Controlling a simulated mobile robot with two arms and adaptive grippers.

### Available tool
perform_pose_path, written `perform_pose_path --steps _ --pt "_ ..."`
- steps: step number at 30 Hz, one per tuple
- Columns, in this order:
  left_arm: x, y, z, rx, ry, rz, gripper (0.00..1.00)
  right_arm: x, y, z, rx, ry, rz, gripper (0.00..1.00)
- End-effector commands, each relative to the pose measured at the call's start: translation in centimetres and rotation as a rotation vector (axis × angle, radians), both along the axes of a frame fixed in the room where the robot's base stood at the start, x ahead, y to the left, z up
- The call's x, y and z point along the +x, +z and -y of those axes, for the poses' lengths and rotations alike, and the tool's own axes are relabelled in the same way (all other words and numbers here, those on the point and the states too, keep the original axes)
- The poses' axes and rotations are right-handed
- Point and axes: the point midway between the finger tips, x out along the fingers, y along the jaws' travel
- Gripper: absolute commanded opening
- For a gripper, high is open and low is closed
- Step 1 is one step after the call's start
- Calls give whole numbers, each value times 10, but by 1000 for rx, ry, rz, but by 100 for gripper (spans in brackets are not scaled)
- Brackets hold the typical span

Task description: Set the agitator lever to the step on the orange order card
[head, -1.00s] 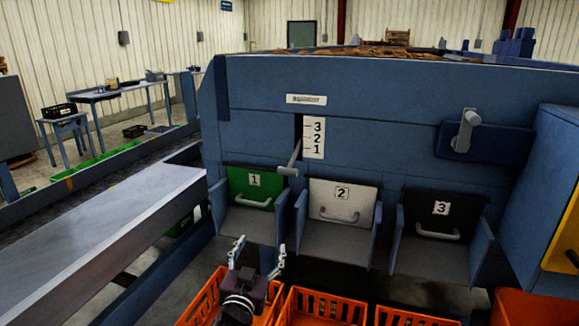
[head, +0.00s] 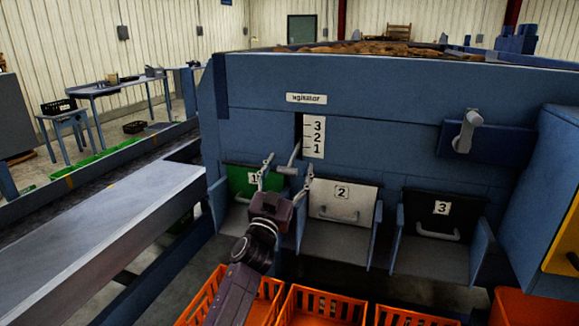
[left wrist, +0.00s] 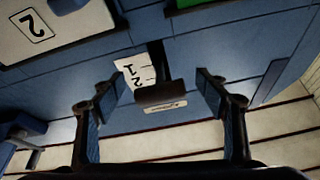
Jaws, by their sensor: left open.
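The agitator lever (head: 287,171) sticks out from a dark slot in the blue front panel, under a label reading "agitator" (head: 306,98). A white scale (head: 314,137) marked 3, 2, 1 from top to bottom stands just right of the slot. The lever's grey handle hangs low, about level with or just below the 1. My left gripper (head: 288,166) is open, its fingers on either side of the handle in the picture. In the left wrist view the dark handle (left wrist: 162,94) lies between the spread fingers, apart from both. I see no orange order card. My right gripper is out of view.
Below are a green flap 1 (head: 240,182), a white flap 2 (head: 341,201) and a black flap 3 (head: 438,215). Orange crates (head: 325,305) stand underneath. A grey crank (head: 466,131) is at the right. A conveyor (head: 110,225) runs at the left.

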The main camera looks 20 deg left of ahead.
Motion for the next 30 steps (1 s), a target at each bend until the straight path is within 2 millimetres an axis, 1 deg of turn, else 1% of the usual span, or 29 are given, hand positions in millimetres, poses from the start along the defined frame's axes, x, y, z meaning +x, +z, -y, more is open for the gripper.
perform_pose_path --steps 9,27,30 --pt "2 1 0 0 0 0 68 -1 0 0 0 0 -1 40" --pt "2 1 0 0 0 0 2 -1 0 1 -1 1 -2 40" --pt "2 1 0 0 0 0 1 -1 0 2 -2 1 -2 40"
